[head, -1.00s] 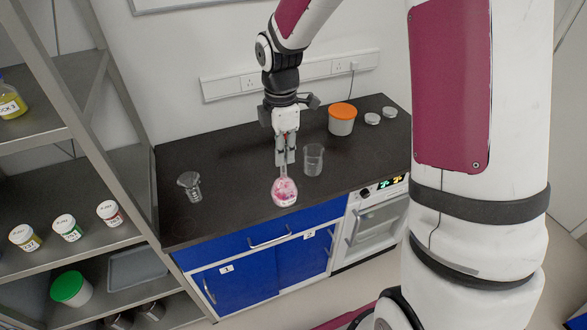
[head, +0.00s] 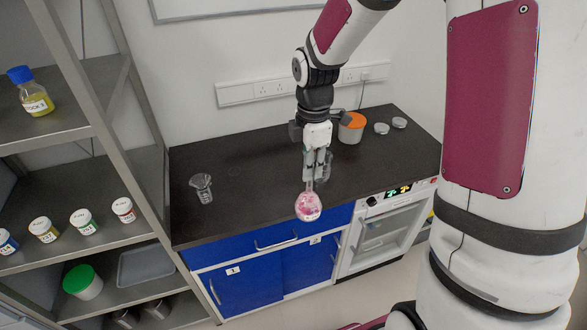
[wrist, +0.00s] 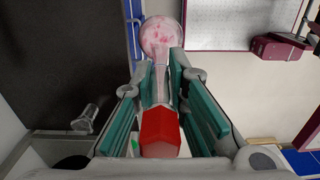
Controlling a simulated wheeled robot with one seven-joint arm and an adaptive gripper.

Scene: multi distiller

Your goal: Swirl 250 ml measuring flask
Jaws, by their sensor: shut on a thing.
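The measuring flask (head: 308,207) is a clear round glass bulb with pink and white contents. My gripper (head: 318,172) is shut on its neck, and the bulb hangs below the fingers at the bench's front edge, overlapping the blue drawer front in the head view. In the wrist view the flask bulb (wrist: 162,37) shows beyond the teal finger pads of my gripper (wrist: 160,85), with the neck between them. A red stopper (wrist: 160,133) is at the neck's near end. The volume marking is not readable.
A clear beaker (head: 326,168) stands on the black bench (head: 250,165), partly hidden behind my gripper. A glass vessel (head: 202,188) stands at the bench's left. An orange-lidded tub (head: 352,128) and two small dishes (head: 390,125) are at the back right. Shelves (head: 60,185) flank the left.

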